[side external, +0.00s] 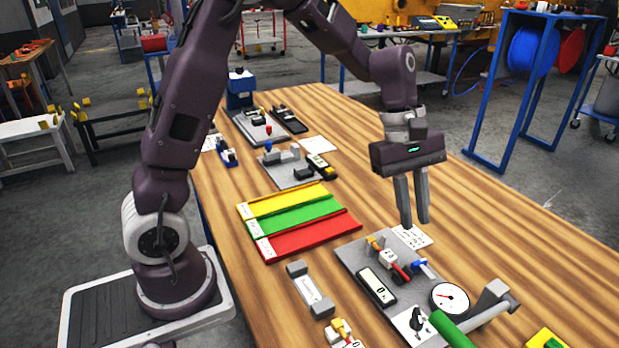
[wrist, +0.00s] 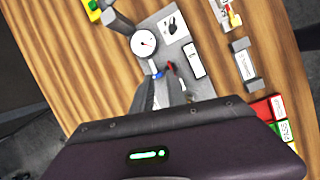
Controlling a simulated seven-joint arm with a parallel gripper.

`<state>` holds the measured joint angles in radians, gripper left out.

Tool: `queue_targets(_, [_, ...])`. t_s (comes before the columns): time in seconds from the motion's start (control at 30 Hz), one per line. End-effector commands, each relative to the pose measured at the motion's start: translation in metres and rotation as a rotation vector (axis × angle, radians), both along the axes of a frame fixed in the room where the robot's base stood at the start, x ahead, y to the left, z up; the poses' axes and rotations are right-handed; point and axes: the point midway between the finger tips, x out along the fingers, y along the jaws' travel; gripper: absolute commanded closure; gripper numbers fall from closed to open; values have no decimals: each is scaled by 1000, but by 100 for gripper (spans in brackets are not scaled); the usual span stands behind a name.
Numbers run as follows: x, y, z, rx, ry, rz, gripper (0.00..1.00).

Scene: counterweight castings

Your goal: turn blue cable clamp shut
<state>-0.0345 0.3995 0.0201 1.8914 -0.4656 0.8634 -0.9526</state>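The blue cable clamp (side external: 421,267) sits on a grey board (side external: 352,254), between a red-handled clamp (side external: 389,258) and a round dial gauge (side external: 450,298). In the wrist view a small blue part of it (wrist: 158,74) shows just beyond the fingertips, partly hidden by them. Its exact handle angle is too small to tell. My gripper (side external: 415,223) points down above the far side of the board, higher than the blue clamp and apart from it. Its two fingers are parted with a narrow gap and nothing between them; they also show in the wrist view (wrist: 162,84).
The board also carries a counter box (side external: 376,287), a black switch (side external: 417,321) and a green-gripped bar (side external: 453,331) near the gauge. Yellow, green and red trays (side external: 303,213) lie to the left.

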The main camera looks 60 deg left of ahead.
Motion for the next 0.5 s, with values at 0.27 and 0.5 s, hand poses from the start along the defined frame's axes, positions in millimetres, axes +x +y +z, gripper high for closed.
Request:
queue_targets(0.27, [-52, 8, 52, 102, -177, -281, 82])
queue_targets(0.5, [-106, 18, 82, 221, -323, -541, 82])
